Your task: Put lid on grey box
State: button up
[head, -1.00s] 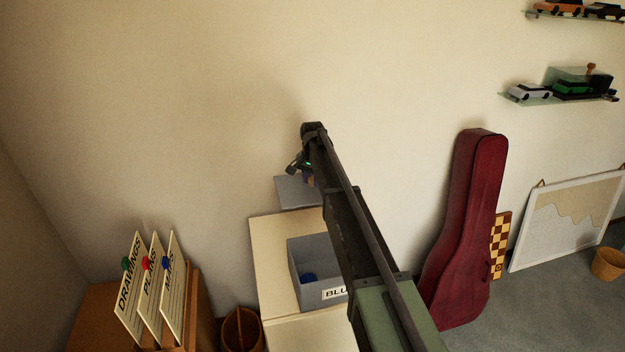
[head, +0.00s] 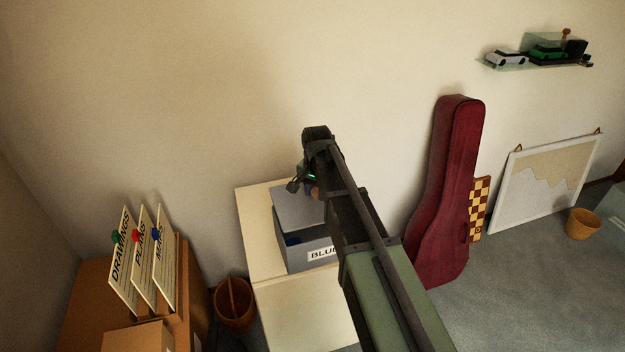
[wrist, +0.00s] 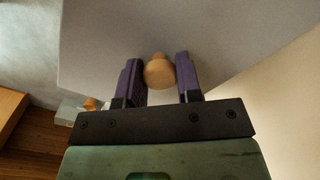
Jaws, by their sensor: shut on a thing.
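The grey box (head: 300,258) stands on a cream cabinet, with a label starting "BLU" on its front; my arm hides its right part. Something blue (head: 292,240) shows inside its open front part. The grey lid (head: 293,205) is over the back part of the box, tilted or raised; whether it touches the rim I cannot tell. In the wrist view the lid (wrist: 215,35) fills the upper middle, with a round wooden knob (wrist: 158,72). My gripper (wrist: 160,75) is shut on this knob between its purple fingers.
The cream cabinet (head: 259,236) has bare top around the box. At left are a brown cabinet with upright cards (head: 140,260) and a brown bin (head: 234,305). A red instrument case (head: 445,200) and checkered board (head: 480,210) lean on the wall at right.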

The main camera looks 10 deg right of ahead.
aim_at(316, 205)
jog(key=shift+w, duration=0.15)
jog(key=shift+f, duration=0.1)
notch_tip(316, 205, down, 5)
jog(key=b, duration=0.5)
jog(key=shift+f, duration=0.15)
jog(key=shift+b, duration=0.3)
jog(key=shift+f, duration=0.15)
jog(key=shift+f, duration=0.1)
dwell(0.3)
jog(key=shift+f+b, duration=0.4)
jog(key=shift+b, duration=0.2)
